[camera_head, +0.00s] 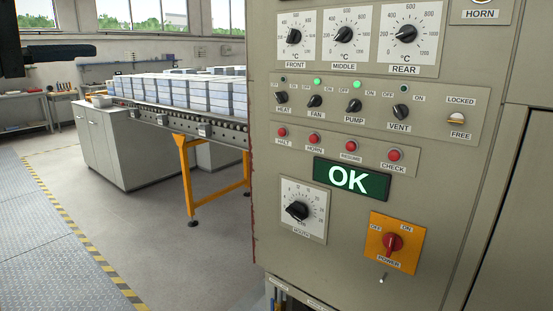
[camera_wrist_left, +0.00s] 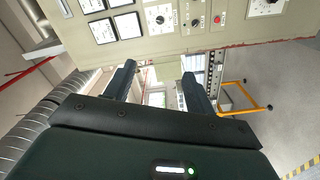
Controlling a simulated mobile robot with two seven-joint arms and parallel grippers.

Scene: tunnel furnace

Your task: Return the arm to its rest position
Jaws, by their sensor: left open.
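My left gripper (camera_wrist_left: 160,75) shows in the left wrist view with its two dark fingers apart and nothing between them. The control panel (camera_wrist_left: 130,48) lies beyond the fingertips, rotated in this view, and the fingers look clear of it. In the head view a dark part of my left arm (camera_head: 45,52) shows at the top left edge, well to the left of the panel (camera_head: 262,120). My right gripper is in neither view.
The panel carries dials, switches, red buttons, a green OK display (camera_head: 351,179) and a red power knob (camera_head: 392,244). A conveyor (camera_head: 185,122) with stacked pale blocks runs left of it on an orange stand (camera_head: 188,175). The floor (camera_head: 130,235) in front is clear.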

